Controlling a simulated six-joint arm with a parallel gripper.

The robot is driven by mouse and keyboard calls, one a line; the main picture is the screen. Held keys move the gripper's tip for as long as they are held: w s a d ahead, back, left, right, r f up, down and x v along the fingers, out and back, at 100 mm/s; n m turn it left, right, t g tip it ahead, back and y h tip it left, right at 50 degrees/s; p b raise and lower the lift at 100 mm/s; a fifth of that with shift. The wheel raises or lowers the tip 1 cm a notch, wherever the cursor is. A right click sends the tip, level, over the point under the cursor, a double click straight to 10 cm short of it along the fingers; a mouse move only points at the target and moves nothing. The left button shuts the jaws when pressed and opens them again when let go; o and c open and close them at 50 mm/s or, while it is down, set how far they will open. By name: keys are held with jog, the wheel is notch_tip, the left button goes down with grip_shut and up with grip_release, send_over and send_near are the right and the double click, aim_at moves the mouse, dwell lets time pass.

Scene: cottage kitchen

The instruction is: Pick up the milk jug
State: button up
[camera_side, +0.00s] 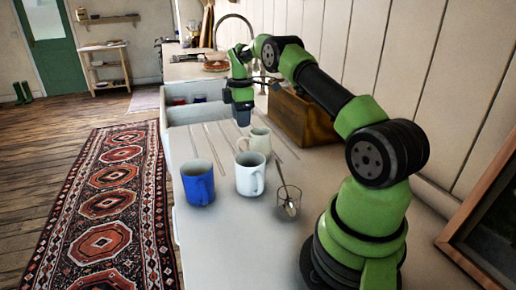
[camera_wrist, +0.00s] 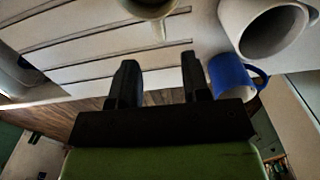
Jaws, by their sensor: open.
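The cream milk jug (camera_side: 259,141) stands upright on the counter beside the grooved drainer, behind the white mug. In the wrist view the milk jug (camera_wrist: 153,8) is cut off by the top edge, with its handle or spout pointing down. My gripper (camera_side: 243,117) is above the counter, slightly left of and beyond the jug in the side view. In the wrist view my gripper (camera_wrist: 158,68) has its two dark fingers apart with nothing between them. It is apart from the jug.
A white mug (camera_side: 249,176) and blue mug (camera_side: 197,184) stand in front of the jug. A glass with a spoon (camera_side: 289,205) is near my base. A wooden box (camera_side: 302,121) sits against the wall. The sink (camera_side: 205,111) is beyond the drainer.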

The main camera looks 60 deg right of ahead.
aim_at(241, 138)
notch_tip(241, 138, down, 10)
jog(key=shift+w+a+r, duration=0.1)
jog(key=shift+a+r, duration=0.05)
jog(key=shift+r, duration=0.1)
jog(key=shift+c, duration=0.3)
grip_shut()
